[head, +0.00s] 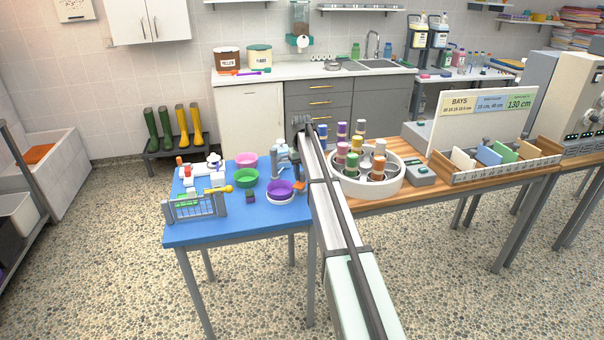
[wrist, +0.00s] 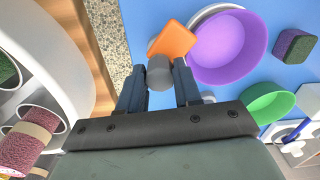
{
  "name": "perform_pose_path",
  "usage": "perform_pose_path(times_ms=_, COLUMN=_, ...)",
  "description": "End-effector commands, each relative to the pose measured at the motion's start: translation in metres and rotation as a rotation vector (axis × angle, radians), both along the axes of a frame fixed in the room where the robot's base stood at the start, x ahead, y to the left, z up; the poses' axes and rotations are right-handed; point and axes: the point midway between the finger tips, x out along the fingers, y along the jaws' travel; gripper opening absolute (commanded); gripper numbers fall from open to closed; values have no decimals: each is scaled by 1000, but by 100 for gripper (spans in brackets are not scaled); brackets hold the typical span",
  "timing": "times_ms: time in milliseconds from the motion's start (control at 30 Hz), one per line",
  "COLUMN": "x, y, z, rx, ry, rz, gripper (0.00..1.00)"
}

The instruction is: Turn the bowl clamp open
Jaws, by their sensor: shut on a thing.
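The purple bowl (head: 279,187) sits in a white round holder (head: 281,199) near the right edge of the blue table. It also shows in the wrist view (wrist: 230,48), upper right of my gripper. The bowl clamp has an orange plate (wrist: 173,39) beside the bowl's rim and a grey round knob (wrist: 160,73). My gripper (wrist: 159,84) is shut on the grey knob, with one finger on each side. In the head view my gripper is small and partly hidden by my arm, and the orange plate (head: 300,188) shows just below it.
A green bowl (head: 245,178) and a pink bowl (head: 246,159) stand left of the purple one, with a dark green and purple block (head: 250,197) near. A wire basket (head: 196,207) is at the table's front left. A white carousel of rolls (head: 365,184) stands close on the right.

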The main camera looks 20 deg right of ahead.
Motion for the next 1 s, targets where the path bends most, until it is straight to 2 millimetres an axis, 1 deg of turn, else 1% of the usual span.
perform_pose_path(times_ms=300, x=0, y=0, z=0, rx=0, ry=0, rz=297, gripper=3)
perform_pose_path(times_ms=600, x=0, y=0, z=0, rx=0, ry=0, rz=528, gripper=3)
perform_pose_path(times_ms=800, x=0, y=0, z=0, rx=0, ry=0, rz=627, gripper=3)
perform_pose_path(times_ms=1000, x=0, y=0, z=0, rx=0, ry=-1, rz=680, gripper=3)
